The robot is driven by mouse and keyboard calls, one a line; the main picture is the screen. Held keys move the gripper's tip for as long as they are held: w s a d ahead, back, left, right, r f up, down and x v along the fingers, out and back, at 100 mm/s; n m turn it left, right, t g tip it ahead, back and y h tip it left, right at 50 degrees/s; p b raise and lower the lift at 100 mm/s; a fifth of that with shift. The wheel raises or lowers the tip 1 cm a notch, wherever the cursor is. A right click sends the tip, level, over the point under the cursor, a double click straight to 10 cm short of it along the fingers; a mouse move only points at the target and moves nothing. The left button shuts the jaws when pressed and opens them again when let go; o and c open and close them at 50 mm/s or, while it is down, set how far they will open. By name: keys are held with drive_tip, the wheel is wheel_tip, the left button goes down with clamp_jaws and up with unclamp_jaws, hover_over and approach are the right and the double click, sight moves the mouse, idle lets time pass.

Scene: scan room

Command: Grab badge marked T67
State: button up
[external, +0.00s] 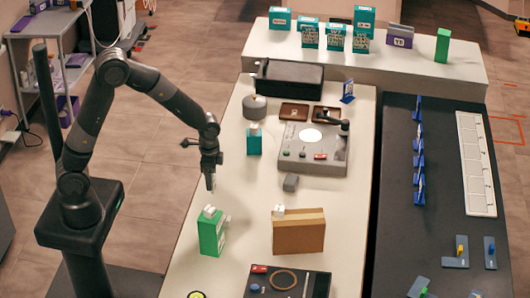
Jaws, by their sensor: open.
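My gripper (210,183) points down at the end of my arm, near the left edge of the white table (245,200). It is open and holds nothing that I can see. A green box (211,235) with a small white piece on top stands just below it in the picture. I cannot make out a badge marked T67; the lettering is too small to read. A blue upright holder with a tag (348,90) stands at the table's far right. Several blue upright pieces (419,160) stand in a row on the dark counter (395,220).
A brown box (298,236) stands right of the green box. A grey device (325,150), a teal box (254,140) and a black case (289,79) occupy the table farther back. Several boxes stand on the back counter (270,45). A dark tray (318,285) lies in front.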

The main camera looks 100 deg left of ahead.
wheel_tip(320, 180, down, 3)
drive_tip(key=shift+f, duration=0.15)
drive_tip(key=c, duration=1)
